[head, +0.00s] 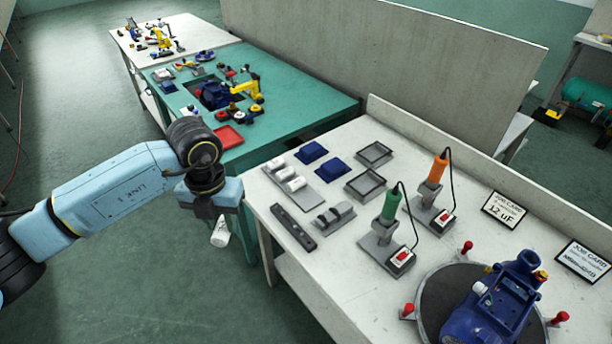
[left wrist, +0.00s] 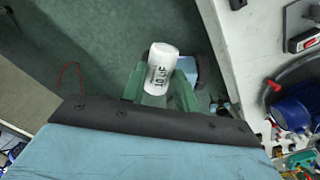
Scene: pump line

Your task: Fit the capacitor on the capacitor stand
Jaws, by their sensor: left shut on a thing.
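My left gripper (head: 216,212) is shut on a white cylindrical capacitor (head: 220,236), held over the floor just left of the bench. In the left wrist view the capacitor (left wrist: 161,66) sits between the green fingers (left wrist: 160,88); its dark label seems to read 10 uF. A grey tray (head: 309,192) on the bench holds white cylinders like it. A small grey cradle-like block (head: 334,216) stands near the front edge; I cannot tell for sure which piece is the capacitor stand. My right gripper is out of view.
The white bench (head: 352,276) carries a dark bar (head: 293,226), blue blocks (head: 312,152), empty grey trays (head: 374,154), green-handled (head: 390,205) and orange-handled (head: 438,168) tools on stands, and a blue pump (head: 490,300) on a round plate. A card (head: 504,210) reads 12 uF.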

